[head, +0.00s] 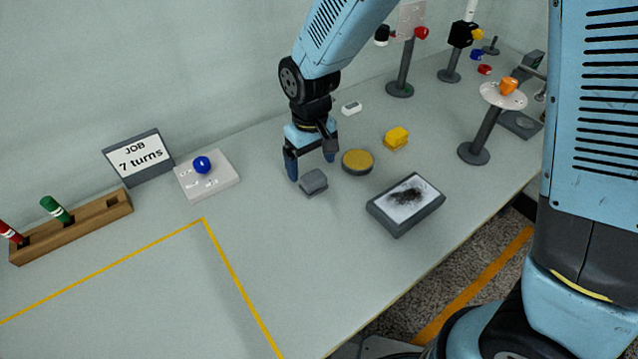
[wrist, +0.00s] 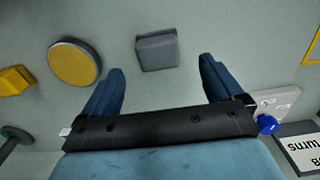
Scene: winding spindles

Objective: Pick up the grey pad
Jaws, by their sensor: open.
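The grey pad (head: 314,181) is a small square block lying on the table in the head view. In the wrist view the grey pad (wrist: 157,52) lies ahead of the fingertips, between their lines and apart from both. My gripper (head: 311,169) is open and empty, pointing down just behind and above the pad in the head view. In the wrist view my gripper (wrist: 161,66) shows its two blue fingers spread wide. I cannot tell the exact height of the fingertips above the table.
A round yellow-topped disc (head: 358,162) lies close right of the pad. A dark-framed tray (head: 379,219) is in front to the right, and a yellow block (head: 396,137) behind. A white plate with a blue knob (head: 202,165) is left. The table in front of the pad is clear.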

